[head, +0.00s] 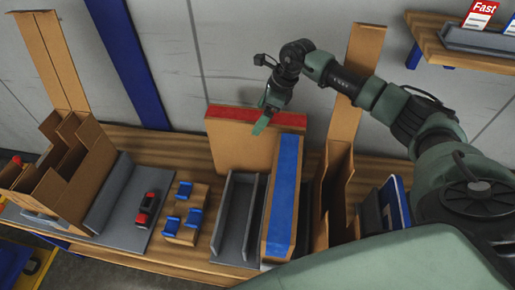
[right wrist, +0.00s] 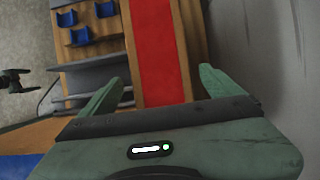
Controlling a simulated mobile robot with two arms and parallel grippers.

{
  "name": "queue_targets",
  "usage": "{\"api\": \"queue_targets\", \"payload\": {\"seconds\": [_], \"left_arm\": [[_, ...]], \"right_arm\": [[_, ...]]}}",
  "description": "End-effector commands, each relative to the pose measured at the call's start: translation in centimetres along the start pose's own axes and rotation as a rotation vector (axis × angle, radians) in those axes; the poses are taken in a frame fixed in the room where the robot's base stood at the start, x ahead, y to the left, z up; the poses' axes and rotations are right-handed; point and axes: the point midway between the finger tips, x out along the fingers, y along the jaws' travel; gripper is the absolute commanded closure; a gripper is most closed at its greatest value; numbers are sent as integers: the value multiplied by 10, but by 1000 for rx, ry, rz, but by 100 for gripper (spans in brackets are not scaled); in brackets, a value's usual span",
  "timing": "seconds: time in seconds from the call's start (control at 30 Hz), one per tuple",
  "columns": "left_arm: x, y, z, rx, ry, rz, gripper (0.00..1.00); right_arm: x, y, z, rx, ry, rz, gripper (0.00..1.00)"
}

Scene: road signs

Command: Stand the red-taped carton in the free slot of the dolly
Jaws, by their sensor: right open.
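The red-taped carton (head: 240,148) stands upright at the back of the wooden bench, near the wall, with red tape along its top. Its taped top also shows in the right wrist view (right wrist: 160,55). My right gripper (head: 265,118) is open above the carton's top edge. In the right wrist view its fingers (right wrist: 162,88) are apart, one to each side of the red strip. A grey channel-shaped holder, seemingly the dolly (head: 222,232), stands in front of the carton with an empty slot. A blue-taped carton (head: 284,190) stands directly right of that slot. My left gripper is not seen.
Left of the holder are a wooden block with blue clips (head: 186,215) and a grey tray (head: 118,205) bearing red-and-black pieces (head: 147,208). An open cardboard box (head: 70,165) stands at far left. Tall open cardboard (head: 340,170) stands at right. The wall is close behind.

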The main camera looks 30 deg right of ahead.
Motion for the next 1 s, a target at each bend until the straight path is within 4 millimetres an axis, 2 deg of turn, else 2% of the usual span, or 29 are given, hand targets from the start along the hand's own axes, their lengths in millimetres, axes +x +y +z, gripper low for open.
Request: {"api": "queue_targets", "payload": {"seconds": [0.03, 0.17, 0.43, 1.0], "left_arm": [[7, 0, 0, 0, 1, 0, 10], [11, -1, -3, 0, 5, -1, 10], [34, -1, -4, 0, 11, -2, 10], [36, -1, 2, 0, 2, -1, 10]], "right_arm": [[10, 0, -1, 0, -1, 1, 6], [19, 0, 0, 0, -3, 1, 6], [60, 0, 0, 2, -3, 3, 6], [63, 0, 1, 1, -3, 1, 6]]}}
